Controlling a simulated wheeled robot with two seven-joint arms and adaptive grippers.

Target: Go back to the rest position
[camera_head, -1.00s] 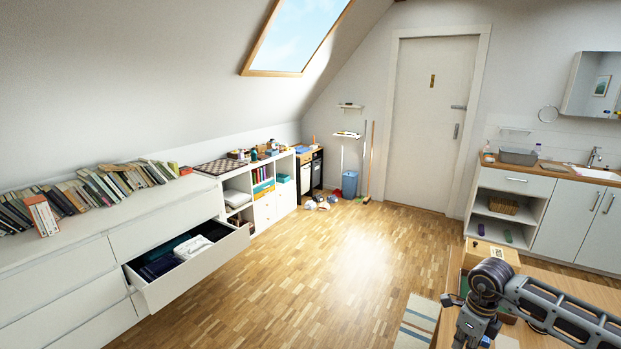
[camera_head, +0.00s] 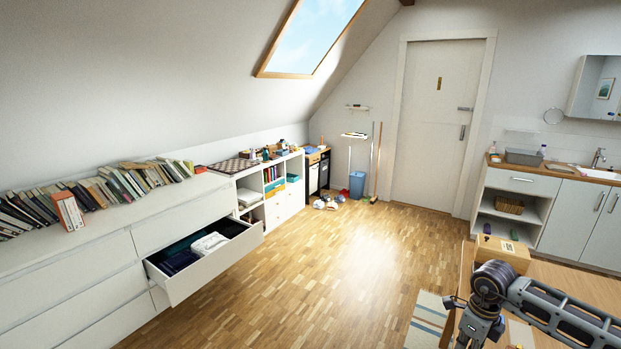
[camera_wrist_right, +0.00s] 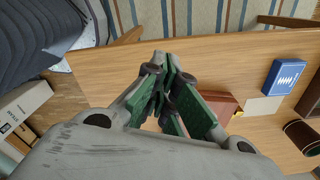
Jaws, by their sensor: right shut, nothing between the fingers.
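My right arm comes in from the right in the head view, above the wooden table (camera_head: 570,287), with its dark joint and grey links in sight. In the right wrist view my right gripper (camera_wrist_right: 164,62) has its green-padded fingers drawn together at the tips, with nothing held. It is over the table edge, with the striped rug beyond. My left gripper is not in view. The white drawer (camera_head: 215,270) at the left stands open, with dark folded cloths (camera_head: 178,262) and a white folded cloth (camera_head: 209,243) inside.
A cardboard box (camera_head: 503,252) stands on the table. In the wrist view a blue box (camera_wrist_right: 284,76), a reddish-brown item (camera_wrist_right: 218,103) and a pale card (camera_wrist_right: 262,109) lie on the tabletop. The striped rug (camera_head: 428,318) lies beside the table. The wooden floor (camera_head: 320,270) between dresser and table is clear.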

